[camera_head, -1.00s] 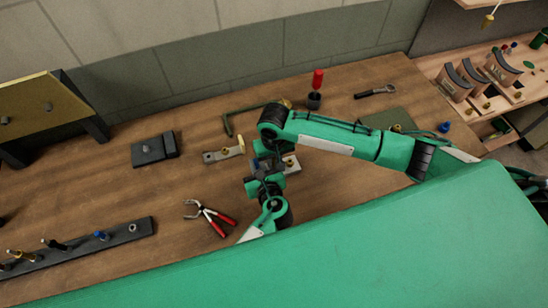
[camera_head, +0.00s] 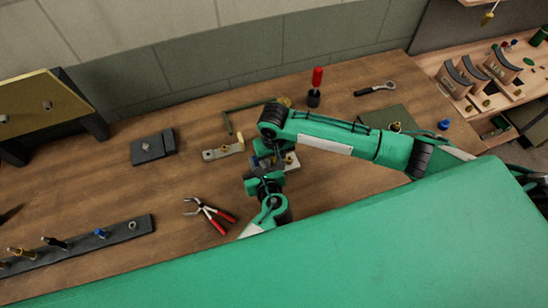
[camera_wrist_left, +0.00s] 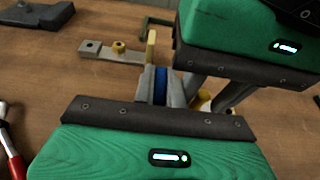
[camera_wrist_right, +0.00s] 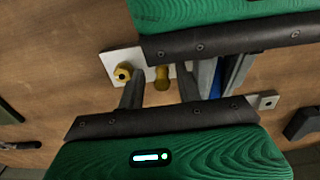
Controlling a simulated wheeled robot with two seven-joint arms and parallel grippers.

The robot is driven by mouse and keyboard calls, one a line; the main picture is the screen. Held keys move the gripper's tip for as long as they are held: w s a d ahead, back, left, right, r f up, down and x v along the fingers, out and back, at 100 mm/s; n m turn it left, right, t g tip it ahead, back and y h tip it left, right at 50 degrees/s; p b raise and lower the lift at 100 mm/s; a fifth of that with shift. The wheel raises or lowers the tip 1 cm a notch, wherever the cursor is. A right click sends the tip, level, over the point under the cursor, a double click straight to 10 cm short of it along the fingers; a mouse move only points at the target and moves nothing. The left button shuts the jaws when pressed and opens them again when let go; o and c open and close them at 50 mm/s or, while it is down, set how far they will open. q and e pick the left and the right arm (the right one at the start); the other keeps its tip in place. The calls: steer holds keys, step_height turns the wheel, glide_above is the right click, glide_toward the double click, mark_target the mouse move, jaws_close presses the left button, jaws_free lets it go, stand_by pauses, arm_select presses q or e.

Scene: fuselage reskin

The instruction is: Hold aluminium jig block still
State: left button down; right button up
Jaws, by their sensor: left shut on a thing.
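The pale aluminium jig block (camera_head: 292,161) lies on the bench, partly hidden by my arms in the head view. In the right wrist view, its pale plate (camera_wrist_right: 117,58) carries two brass fittings. My left gripper (camera_wrist_left: 160,88) has its fingers close together with a blue piece between them. The blue piece seems to belong to the block, but their join is hidden. My right gripper (camera_wrist_right: 160,88) has its fingers apart, with a brass fitting (camera_wrist_right: 162,78) showing between them and no visible contact. Both grippers are very close together at the block.
A steel strap (camera_head: 222,152) with a brass knob lies just left of the block. Pliers (camera_head: 210,213), a dark plate (camera_head: 154,148), a red-handled tool (camera_head: 316,85) and a ratchet (camera_head: 376,89) stand apart. A fastener rail (camera_head: 120,235) is at the lower left. Bare bench lies between them.

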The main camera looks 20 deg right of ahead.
arm_select(q)
steer(key=shift+d, duration=0.1)
arm_select(e)
steer(key=shift+a+r, duration=0.15)
steer(key=shift+r, duration=2.3)
arm_select(q)
steer(key=c, duration=1.4)
jaws_free()
arm_select(e)
steer(key=shift+a, duration=0.1)
arm_select(q)
steer(key=shift+o, duration=0.2)
steer(key=shift+s+d, duration=0.1)
